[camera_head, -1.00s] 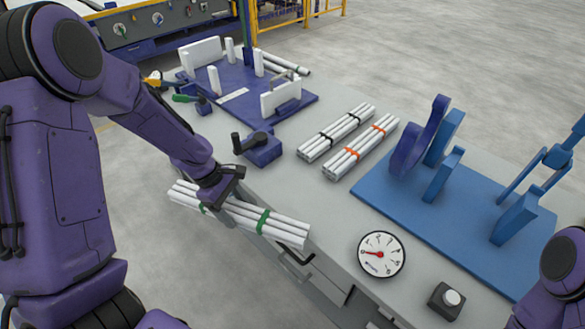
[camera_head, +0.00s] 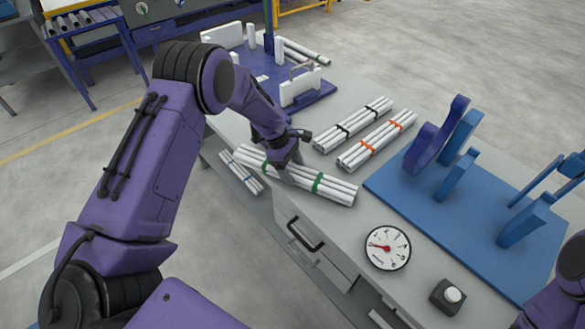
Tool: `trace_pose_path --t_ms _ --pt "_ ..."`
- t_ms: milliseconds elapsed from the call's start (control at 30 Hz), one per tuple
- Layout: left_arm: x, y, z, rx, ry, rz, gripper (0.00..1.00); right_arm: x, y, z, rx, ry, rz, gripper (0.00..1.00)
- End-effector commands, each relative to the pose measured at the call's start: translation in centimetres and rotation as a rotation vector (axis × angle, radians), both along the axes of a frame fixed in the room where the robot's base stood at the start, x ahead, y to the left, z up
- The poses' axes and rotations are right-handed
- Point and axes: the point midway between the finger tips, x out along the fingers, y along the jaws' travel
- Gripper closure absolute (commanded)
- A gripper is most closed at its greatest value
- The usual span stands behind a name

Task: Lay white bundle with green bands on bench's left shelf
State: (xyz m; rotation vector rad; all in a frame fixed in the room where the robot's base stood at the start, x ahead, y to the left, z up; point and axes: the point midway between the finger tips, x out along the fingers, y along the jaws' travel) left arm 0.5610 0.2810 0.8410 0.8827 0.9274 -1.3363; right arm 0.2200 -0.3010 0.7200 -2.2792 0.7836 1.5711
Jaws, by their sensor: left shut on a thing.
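The white bundle with green bands (camera_head: 334,190) is in my left gripper (camera_head: 288,176), which is shut around its middle. The bundle slants down to the right above the front edge of the bench top (camera_head: 365,209); I cannot tell whether it touches the bench. One green band shows right of the gripper and part of another to the left. Below the bench top at the left, a lower shelf (camera_head: 236,200) shows, with a white bundle with blue bands (camera_head: 241,172) on it. My right gripper is out of view; only part of that arm shows at the lower right.
Bundles with black bands (camera_head: 352,125) and orange bands (camera_head: 376,141) lie on the bench top. A blue fixture (camera_head: 430,205), a dial gauge (camera_head: 387,248) and a button box (camera_head: 448,297) stand to the right. A drawer handle (camera_head: 304,234) sticks out in front.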

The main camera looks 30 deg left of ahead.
Motion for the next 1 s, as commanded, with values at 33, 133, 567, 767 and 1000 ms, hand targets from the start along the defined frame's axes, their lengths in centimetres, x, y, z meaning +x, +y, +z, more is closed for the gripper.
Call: trace_pose_path --t_ms 33,133,567,767,1000 --pt "0.0 0.0 -0.1 0.0 -0.001 0.0 0.74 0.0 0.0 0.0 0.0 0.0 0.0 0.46" --pt "0.0 0.0 -0.4 0.0 -0.001 -0.001 0.74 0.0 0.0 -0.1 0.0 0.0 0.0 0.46" --pt "0.0 0.0 0.3 0.001 -0.002 0.0 0.04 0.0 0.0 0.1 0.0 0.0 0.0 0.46" --pt "0.1 1.7 4.0 0.0 -0.006 0.001 0.04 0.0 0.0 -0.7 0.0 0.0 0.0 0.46" --pt "-0.1 3.9 9.3 0.0 -0.003 0.0 0.04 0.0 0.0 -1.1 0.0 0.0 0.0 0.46"
